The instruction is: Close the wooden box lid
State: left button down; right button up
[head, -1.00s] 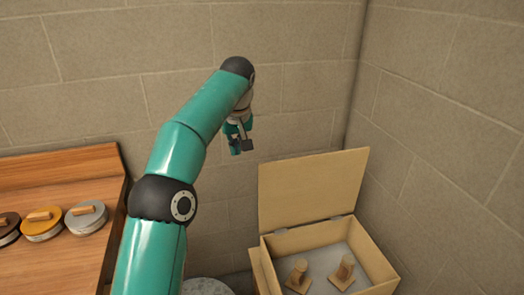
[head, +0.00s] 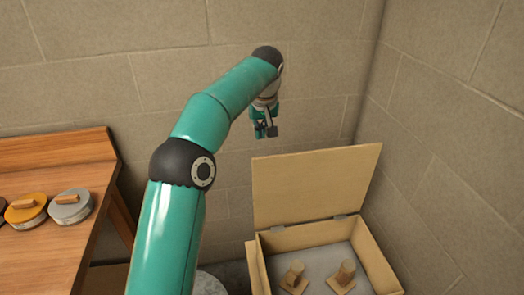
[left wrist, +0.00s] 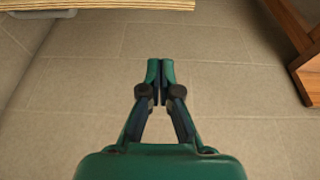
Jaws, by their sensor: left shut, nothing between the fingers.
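The wooden box (head: 390,270) stands at the lower right in the head view. Its lid (head: 317,185) is open and stands upright from hinges at the back edge. Inside the box are two wooden pieces (head: 293,277) with square bases. My left gripper (head: 265,131) is above and a little left of the lid's top edge, apart from it. In the left wrist view its fingers (left wrist: 160,68) are together and hold nothing. A light wooden edge (left wrist: 100,5) shows at the top of that view, probably the box or lid. My right gripper is not in view.
A wooden table (head: 50,250) at the left carries round lidded pots, one orange (head: 27,211) and one grey (head: 71,206). Block walls (head: 130,60) meet in a corner behind the box.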

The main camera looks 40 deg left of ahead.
pick_arm(q)
jog(key=f, duration=0.1)
jog(key=s+d+f, duration=0.1)
jog(key=f, duration=0.3)
jog(key=shift+s+d, duration=0.2)
jog(key=shift+d, duration=0.15)
jog(key=shift+b, duration=0.35)
